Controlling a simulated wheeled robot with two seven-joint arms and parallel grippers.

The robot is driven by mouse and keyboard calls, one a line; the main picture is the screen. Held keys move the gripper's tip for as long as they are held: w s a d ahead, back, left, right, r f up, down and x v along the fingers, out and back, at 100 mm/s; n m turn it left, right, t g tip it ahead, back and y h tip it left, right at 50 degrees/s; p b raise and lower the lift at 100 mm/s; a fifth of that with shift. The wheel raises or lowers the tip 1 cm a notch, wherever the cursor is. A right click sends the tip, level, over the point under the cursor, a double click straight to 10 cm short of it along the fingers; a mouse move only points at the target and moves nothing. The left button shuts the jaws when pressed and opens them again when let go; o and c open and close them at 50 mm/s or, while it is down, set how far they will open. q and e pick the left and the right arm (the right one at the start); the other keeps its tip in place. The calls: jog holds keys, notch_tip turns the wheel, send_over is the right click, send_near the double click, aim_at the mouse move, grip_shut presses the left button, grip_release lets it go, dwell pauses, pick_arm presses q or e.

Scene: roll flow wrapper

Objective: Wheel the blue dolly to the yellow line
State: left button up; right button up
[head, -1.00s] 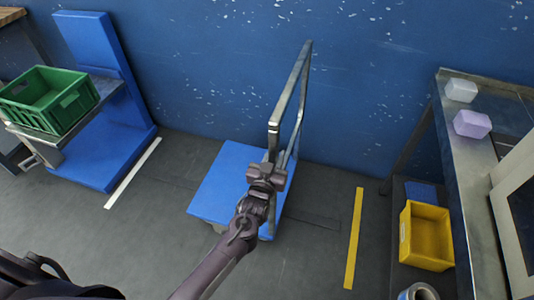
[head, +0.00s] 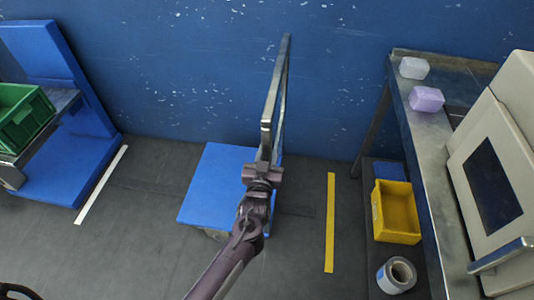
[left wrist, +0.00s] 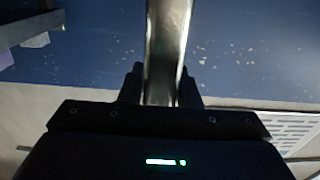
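The blue dolly (head: 213,185) stands on the dark floor by the blue wall, with its upright metal handle frame (head: 284,75) along its right side. The yellow line (head: 330,222) lies on the floor to the dolly's right, with a strip of bare floor between them. My left gripper (head: 262,172) is at the handle frame. In the left wrist view the metal handle bar (left wrist: 168,50) runs between the fingers of my left gripper (left wrist: 160,92), which look closed on it. My right gripper is not in view.
A white line (head: 101,184) lies left of the dolly, beside a blue stand with a green crate (head: 22,118). Floor between dolly and yellow line is clear.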

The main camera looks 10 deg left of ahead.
pick_arm(q)
jog(key=o, duration=0.3)
jog(key=shift+s, duration=0.1)
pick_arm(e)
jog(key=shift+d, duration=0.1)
pick_arm(q)
jog(key=s, duration=0.7)
jog(key=shift+s+a, duration=0.15)
jog(key=shift+s, duration=0.2)
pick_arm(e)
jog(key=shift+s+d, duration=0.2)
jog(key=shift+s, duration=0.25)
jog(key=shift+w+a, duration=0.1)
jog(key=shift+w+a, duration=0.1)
